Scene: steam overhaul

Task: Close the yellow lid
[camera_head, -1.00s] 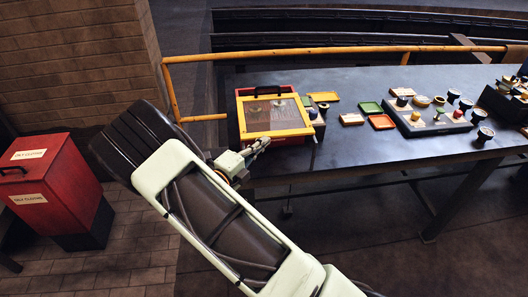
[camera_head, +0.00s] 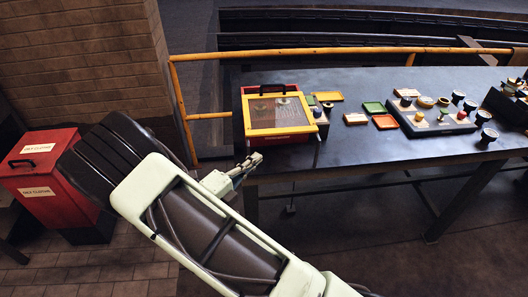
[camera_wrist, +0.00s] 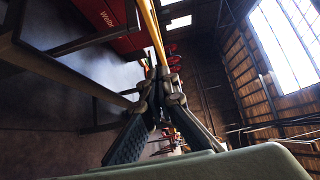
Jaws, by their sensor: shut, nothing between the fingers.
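The yellow lid (camera_head: 249,118) is a yellow frame around a clear pane, on a red box (camera_head: 292,139) at the table's left end. It appears to lie down over the box top; I cannot tell whether a small gap is left at its edge. A black handle (camera_head: 273,87) stands at the back of the box. My gripper (camera_head: 257,158) is shut and empty, just in front of the box's front left corner and apart from the lid. In the wrist view the gripper (camera_wrist: 163,75) points toward a yellow edge (camera_wrist: 153,30) beside the red box (camera_wrist: 100,14).
The dark table (camera_head: 350,145) carries small trays and a grey board (camera_head: 430,123) with several knobs to the right. A yellow rail (camera_head: 350,51) runs behind and left of it. A red bin (camera_head: 50,180) stands at the left. The floor before the table is clear.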

